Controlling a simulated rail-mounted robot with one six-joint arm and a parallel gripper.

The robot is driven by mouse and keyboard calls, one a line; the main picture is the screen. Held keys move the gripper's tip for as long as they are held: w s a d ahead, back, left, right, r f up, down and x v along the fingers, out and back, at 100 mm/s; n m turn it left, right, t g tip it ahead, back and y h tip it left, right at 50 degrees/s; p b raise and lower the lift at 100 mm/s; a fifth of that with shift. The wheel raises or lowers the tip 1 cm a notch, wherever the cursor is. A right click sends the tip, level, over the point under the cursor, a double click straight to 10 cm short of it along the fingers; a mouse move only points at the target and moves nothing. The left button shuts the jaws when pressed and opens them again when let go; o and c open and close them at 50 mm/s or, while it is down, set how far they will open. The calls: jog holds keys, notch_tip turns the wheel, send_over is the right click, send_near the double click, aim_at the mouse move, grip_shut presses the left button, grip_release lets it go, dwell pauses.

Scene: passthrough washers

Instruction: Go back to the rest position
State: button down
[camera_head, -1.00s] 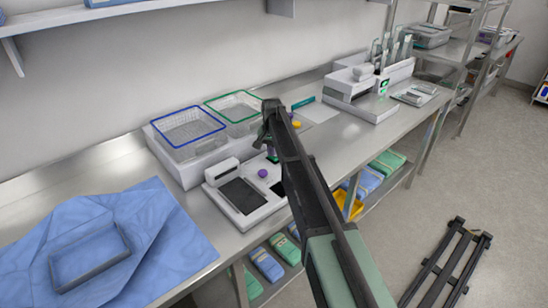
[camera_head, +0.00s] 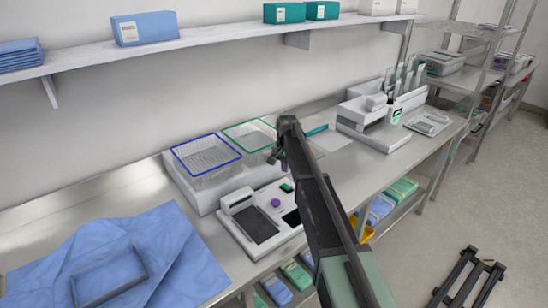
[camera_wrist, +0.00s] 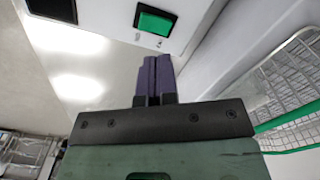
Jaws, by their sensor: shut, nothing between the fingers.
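My gripper (camera_wrist: 154,78) shows in the wrist view with its purple fingers together and nothing between them. In the head view my arm reaches over the bench, and the gripper end (camera_head: 277,158) is mostly hidden behind the dark arm link. It is above the back part of the white device (camera_head: 262,252), near the baskets. Whether the fingers touch anything cannot be told.
A blue-rimmed basket (camera_head: 206,154) and a green-rimmed basket (camera_head: 250,136) stand behind the device. A blue cloth (camera_head: 180,250) with a grey frame (camera_head: 108,298) lies at left. A white machine (camera_head: 372,128) stands at right. A shelf (camera_head: 230,36) runs above the bench (camera_head: 75,213).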

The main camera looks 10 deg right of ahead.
jog(key=shift+n, duration=0.3)
jog(key=s+n, duration=0.5)
jog(key=s, duration=3.3)
jog(key=shift+s, duration=0.25)
